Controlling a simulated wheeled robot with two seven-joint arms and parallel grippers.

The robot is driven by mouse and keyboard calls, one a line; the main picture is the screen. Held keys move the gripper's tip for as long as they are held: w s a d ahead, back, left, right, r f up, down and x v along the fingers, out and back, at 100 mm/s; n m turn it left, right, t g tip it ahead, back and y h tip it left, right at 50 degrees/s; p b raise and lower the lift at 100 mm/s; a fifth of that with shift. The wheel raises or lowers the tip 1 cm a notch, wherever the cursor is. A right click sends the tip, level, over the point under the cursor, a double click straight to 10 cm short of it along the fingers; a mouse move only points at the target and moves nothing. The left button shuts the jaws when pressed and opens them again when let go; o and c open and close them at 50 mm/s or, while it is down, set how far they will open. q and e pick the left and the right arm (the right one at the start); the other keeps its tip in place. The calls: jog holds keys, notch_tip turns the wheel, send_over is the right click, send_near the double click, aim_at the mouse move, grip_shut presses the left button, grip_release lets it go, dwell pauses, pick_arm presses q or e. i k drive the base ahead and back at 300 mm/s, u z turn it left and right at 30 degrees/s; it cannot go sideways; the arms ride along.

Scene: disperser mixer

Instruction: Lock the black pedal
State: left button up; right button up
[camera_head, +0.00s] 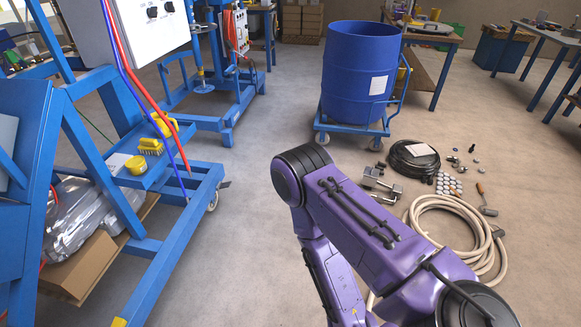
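A small dark part (224,184), which looks like a caster's black pedal, sticks out at the right end of the blue machine frame (182,232). A pale caster wheel (213,201) sits just below it on the floor. Whether the pedal is up or down is too small to tell. One of my purple arms rises from the bottom right, bends near the middle and runs down out of the bottom edge. Its elbow is to the right of the caster and apart from it. Neither gripper is in view.
A blue drum (355,75) stands on a wheeled blue cart (350,130). A beige hose (482,240), a black cable coil (412,160) and loose metal parts lie on the right floor. Floor between the frame and my arm is clear. A cardboard box (85,268) sits low on the left.

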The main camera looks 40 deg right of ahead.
aim_at(225, 184)
jog(key=z, duration=1.4)
jog(key=i, duration=2.35)
jog(key=u, duration=2.65)
